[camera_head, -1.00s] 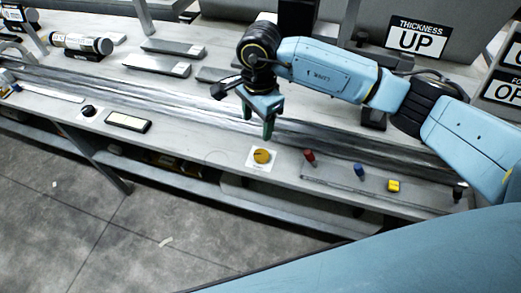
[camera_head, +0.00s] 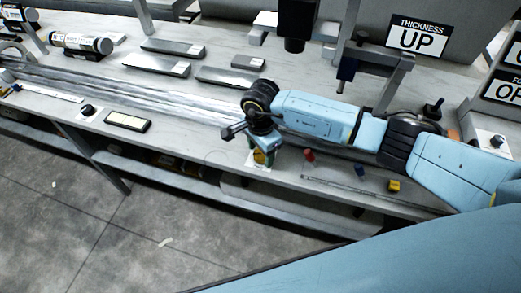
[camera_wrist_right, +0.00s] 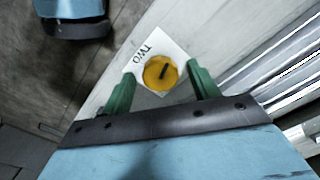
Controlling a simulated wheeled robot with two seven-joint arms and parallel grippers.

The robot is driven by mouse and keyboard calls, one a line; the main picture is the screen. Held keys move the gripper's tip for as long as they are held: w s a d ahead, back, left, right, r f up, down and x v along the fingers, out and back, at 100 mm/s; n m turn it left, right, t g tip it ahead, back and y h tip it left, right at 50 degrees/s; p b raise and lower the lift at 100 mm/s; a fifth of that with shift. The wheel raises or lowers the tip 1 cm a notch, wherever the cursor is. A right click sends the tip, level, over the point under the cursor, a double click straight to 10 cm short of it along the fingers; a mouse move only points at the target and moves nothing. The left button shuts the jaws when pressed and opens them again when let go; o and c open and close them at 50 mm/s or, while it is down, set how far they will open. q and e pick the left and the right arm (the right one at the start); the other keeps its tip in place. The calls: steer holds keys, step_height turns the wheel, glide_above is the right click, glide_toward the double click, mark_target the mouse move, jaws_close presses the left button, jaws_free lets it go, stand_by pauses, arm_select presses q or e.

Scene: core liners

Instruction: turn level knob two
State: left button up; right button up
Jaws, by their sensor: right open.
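The level knob two is a round yellow knob with a dark pointer line, on a white plate marked "TWO", and shows in the right wrist view (camera_wrist_right: 161,73). In the head view the knob (camera_head: 261,157) is mostly hidden by my right gripper (camera_head: 264,158). In the wrist view my right gripper (camera_wrist_right: 163,92) is open, with one green finger on each side of the knob. I cannot tell whether the fingers touch it. My left gripper is not in view.
Along the bench's front edge, a red knob (camera_head: 309,155), a blue knob (camera_head: 361,172) and a yellow block (camera_head: 393,186) sit to the right. A black knob (camera_head: 88,110) and a small panel (camera_head: 127,121) sit to the left. Grey metal bars (camera_head: 172,48) lie further back.

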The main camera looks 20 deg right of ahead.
steer(key=shift+c, duration=0.4)
steer(key=c, duration=0.9)
steer(key=shift+m+b, duration=0.5)
steer(key=shift+m, duration=2)
steer(key=o, duration=1)
